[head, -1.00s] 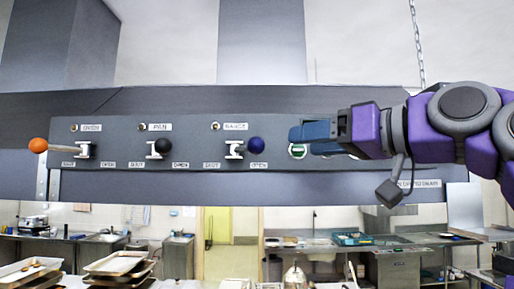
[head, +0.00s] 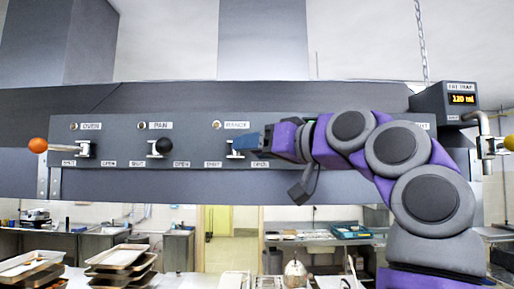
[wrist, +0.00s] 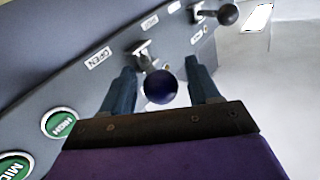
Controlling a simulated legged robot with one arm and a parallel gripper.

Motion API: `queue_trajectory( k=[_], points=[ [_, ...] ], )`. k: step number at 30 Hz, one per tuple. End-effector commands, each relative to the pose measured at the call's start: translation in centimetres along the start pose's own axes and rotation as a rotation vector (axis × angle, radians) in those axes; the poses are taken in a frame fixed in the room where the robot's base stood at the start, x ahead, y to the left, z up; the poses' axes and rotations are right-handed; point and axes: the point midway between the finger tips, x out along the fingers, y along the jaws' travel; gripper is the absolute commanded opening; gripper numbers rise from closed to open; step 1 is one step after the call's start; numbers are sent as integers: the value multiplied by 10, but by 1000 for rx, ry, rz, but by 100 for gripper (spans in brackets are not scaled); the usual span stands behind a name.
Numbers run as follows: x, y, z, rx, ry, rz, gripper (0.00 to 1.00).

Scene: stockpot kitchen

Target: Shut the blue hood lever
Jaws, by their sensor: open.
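The blue hood lever's dark blue ball knob (wrist: 160,87) lies between the two blue fingers of my gripper (wrist: 163,75) in the wrist view. The fingers are open, with a gap visible on each side of the ball. The lever's metal mount (wrist: 145,56) shows just beyond the knob. In the head view, my gripper (head: 250,144) covers the knob, and only part of the lever's mount (head: 235,148) shows at its left. The range SHUT label (head: 213,164) is left of the mount, and the OPEN label (head: 260,164) is below my gripper.
On the same hood panel (head: 110,128), a black-knobbed lever (head: 163,146) and an orange-knobbed lever (head: 38,145) stand to the left. A fat trap box (head: 445,103) and a pipe with a yellow fitting (head: 488,146) are at the right. Trays (head: 118,257) lie below.

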Motion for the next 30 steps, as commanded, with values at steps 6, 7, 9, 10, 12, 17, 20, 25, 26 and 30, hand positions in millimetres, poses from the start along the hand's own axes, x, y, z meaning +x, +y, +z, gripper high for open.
queue_trajectory(
  k=[6, 7, 9, 10, 12, 17, 20, 25, 26, 30],
  points=[
    [0, 0, 0, 0, -1, 0, 42],
    [0, 0, 0, 0, -1, 0, 39],
    [0, 0, 0, 0, -1, 0, 32],
    [0, 0, 0, 0, -1, 0, 29],
    [0, 1, 0, 0, -1, 0, 22],
    [0, 1, 0, 0, -1, 1, 7],
    [0, 1, 0, 0, -1, 1, 0],
    [0, 1, 0, 1, -1, 1, 0],
    [0, 1, 0, 0, -1, 1, 0],
    [1, 1, 1, 1, -1, 1, 0]
  ],
)
